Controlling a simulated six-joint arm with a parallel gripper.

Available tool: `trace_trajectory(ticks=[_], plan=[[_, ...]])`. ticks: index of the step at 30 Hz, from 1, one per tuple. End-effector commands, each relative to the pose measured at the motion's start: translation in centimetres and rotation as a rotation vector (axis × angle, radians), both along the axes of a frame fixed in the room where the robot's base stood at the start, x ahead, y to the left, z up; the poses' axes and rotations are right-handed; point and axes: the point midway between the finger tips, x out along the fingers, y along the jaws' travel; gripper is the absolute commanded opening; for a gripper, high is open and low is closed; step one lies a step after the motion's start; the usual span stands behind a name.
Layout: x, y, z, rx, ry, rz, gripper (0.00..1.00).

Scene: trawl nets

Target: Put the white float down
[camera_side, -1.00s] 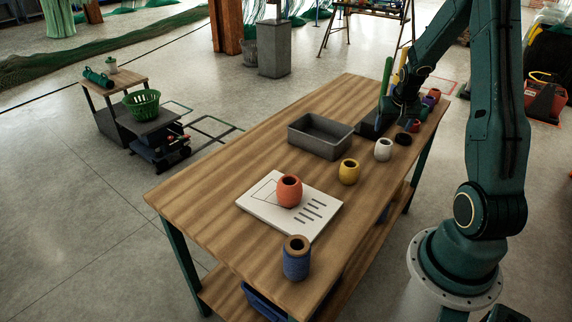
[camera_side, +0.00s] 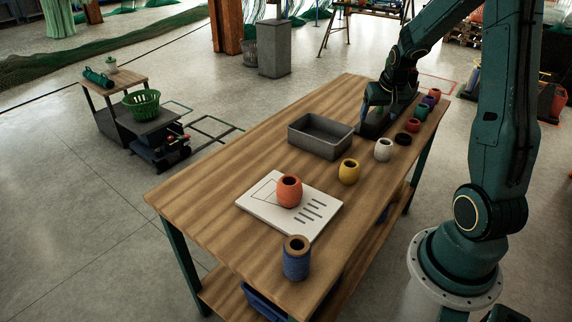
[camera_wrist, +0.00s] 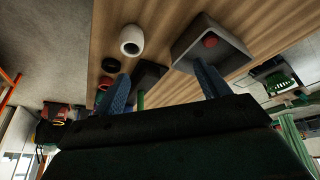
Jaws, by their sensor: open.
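The white float (camera_side: 383,149) stands upright on the wooden table (camera_side: 240,160), between the yellow float (camera_side: 348,171) and a flat black ring (camera_side: 403,139). In the wrist view the white float (camera_wrist: 132,38) stands clear of both fingers, near the top of the picture. My gripper (camera_side: 374,103) is behind it, over a dark holder at the table's far side. The wrist view shows my gripper (camera_wrist: 163,88) with its two blue fingers wide apart and nothing held between them. The dark holder (camera_wrist: 151,72) and a green handle (camera_wrist: 140,100) lie beyond the gap.
A grey tray (camera_side: 297,138) stands left of my gripper; the wrist view shows a red round thing (camera_wrist: 210,41) inside it. An orange float (camera_side: 289,191) sits on a white board (camera_side: 262,205). Red (camera_side: 413,125) and green (camera_side: 421,112) floats stand right. A blue spool (camera_side: 297,260) is in front.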

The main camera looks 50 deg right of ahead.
Motion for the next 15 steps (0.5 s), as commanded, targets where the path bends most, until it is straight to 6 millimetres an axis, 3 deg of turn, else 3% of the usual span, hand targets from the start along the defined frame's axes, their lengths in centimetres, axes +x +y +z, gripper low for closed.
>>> trace_trajectory(ticks=[7,15], plan=[[1.2,7.8,5.6,-0.009,-0.024,0.166,0.74],[-0.1,15.9,10.1,-0.011,-0.044,0.343,0.74]])
